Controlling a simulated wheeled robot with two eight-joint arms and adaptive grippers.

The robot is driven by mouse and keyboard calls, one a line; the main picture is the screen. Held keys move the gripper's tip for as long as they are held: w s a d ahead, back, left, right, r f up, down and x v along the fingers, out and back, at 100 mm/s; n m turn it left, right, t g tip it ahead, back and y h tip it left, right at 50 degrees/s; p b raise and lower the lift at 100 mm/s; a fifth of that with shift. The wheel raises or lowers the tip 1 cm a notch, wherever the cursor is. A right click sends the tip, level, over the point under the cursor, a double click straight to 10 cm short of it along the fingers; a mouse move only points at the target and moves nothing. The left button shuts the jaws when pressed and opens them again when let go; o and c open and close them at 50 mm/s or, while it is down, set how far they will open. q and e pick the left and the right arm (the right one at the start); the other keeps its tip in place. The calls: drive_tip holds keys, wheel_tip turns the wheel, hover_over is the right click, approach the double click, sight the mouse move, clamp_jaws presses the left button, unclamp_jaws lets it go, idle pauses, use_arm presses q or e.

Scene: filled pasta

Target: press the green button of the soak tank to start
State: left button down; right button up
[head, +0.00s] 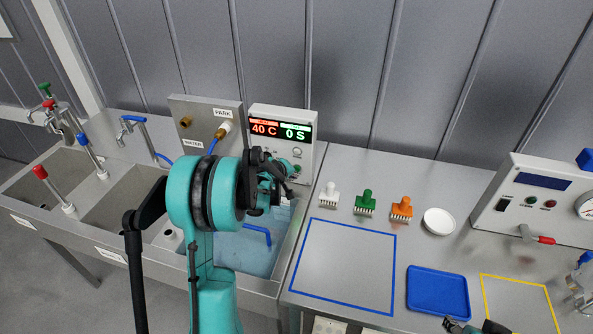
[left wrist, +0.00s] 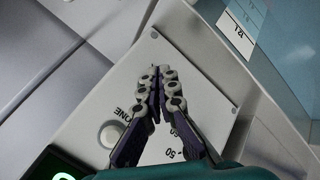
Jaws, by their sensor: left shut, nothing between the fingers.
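The soak tank's control box (head: 255,113) stands at the back of the sink unit, its displays reading 40 C and 0 S. The tank (head: 240,252) with bluish water lies below it, partly behind my left arm. My left gripper (head: 286,180) is shut and empty in front of the lower part of the panel. In the left wrist view the closed fingertips (left wrist: 158,72) are over the white panel face (left wrist: 190,85), beside a round white lamp or knob (left wrist: 112,135). Contact cannot be told.
White, green (head: 366,203) and orange brushes and a white bowl (head: 438,221) stand on the counter to the right. A blue tray (head: 437,292) lies in front. A dark part of what may be my right gripper (head: 476,327) shows at the bottom edge.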

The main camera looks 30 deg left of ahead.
use_arm(q)
drive_tip(key=shift+w, duration=0.1)
drive_tip(key=shift+w+a, duration=0.1)
drive_tip(key=shift+w, duration=0.2)
drive_tip(key=shift+w+a, duration=0.1)
drive_tip(key=shift+w, duration=0.3)
idle(0.8)
drive_tip(key=shift+s, duration=0.1)
drive_tip(key=shift+s+d+b, duration=0.2)
drive_tip(key=shift+s+b, duration=0.15)
drive_tip(key=shift+s, duration=0.4)
drive_tip(key=s, duration=0.2)
drive_tip(key=s+d, duration=0.1)
drive_tip(key=s, duration=0.1)
drive_tip(key=shift+s+d, duration=0.1)
drive_tip(key=shift+s, duration=0.3)
idle(0.6)
